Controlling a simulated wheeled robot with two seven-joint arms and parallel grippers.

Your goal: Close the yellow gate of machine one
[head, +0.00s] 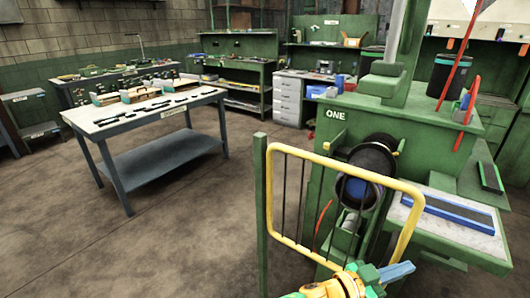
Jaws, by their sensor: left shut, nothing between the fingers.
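The green machine marked ONE (335,114) stands at the right. Its yellow gate (345,168), a tube frame with thin dark upright bars, hangs from a green post (260,210) at its left. In this view the gate crosses in front of the machine's round black part with a blue centre (362,180). I cannot tell how far the gate stands from the machine. My left gripper (398,271) is at the bottom edge, by the gate's lower right corner. It is shut and empty. I cannot tell whether it touches the gate. My right gripper is not in view.
A grey work table (150,115) with boxes and dark parts stands at the left. Green benches and a drawer unit (288,98) line the back. A tray with a blue-edged piece (450,213) sits right of the gate. The floor left of the post is clear.

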